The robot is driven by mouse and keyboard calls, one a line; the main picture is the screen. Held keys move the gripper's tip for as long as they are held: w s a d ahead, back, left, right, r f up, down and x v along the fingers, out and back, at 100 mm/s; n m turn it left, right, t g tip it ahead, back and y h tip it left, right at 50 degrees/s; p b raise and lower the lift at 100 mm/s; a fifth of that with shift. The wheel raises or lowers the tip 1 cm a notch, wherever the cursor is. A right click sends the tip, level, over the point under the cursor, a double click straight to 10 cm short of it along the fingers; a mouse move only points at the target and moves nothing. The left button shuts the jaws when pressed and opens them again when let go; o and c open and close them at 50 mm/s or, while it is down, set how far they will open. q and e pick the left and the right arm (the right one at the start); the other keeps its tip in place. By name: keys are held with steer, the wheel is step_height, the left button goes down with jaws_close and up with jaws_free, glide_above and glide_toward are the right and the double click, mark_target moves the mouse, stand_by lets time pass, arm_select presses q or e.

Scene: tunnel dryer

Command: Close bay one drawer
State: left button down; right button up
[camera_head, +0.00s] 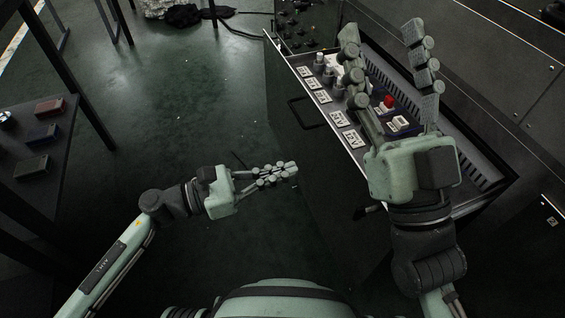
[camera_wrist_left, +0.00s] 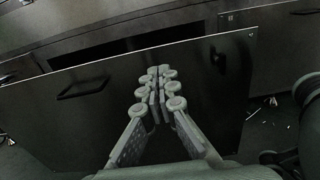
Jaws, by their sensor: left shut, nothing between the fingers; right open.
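The drawer (camera_head: 318,160) stands pulled out, with a dark front panel and a black bar handle (camera_head: 304,113). In the left wrist view the front panel (camera_wrist_left: 110,118) spans most of the picture, with its handle (camera_wrist_left: 83,88) at left. A dark gap shows behind its top edge. My left gripper (camera_head: 293,168) is shut and empty, its fingertips pointing at the panel; I cannot tell whether they touch. Its fingers also show in the left wrist view (camera_wrist_left: 158,73). My right gripper (camera_head: 380,34) is open above the drawer's interior, hiding part of it.
Inside the drawer are several white labelled plates (camera_head: 322,97), knobs and a red button (camera_head: 388,101). A dark rack (camera_head: 62,150) with small boxes stands at left. The green floor (camera_head: 180,110) between rack and drawer is mostly clear. Dark cloth (camera_head: 185,14) lies at the back.

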mark_target(347, 153)
arm_select(q)
steer(key=x, duration=1)
steer(key=shift+w+d, duration=0.15)
steer(key=shift+d, duration=0.15)
arm_select(e)
steer(key=shift+w+a+f+g, duration=0.25)
steer(key=shift+w+f+g, duration=0.15)
steer(key=shift+f+g, duration=0.1)
steer(key=shift+d, duration=0.1)
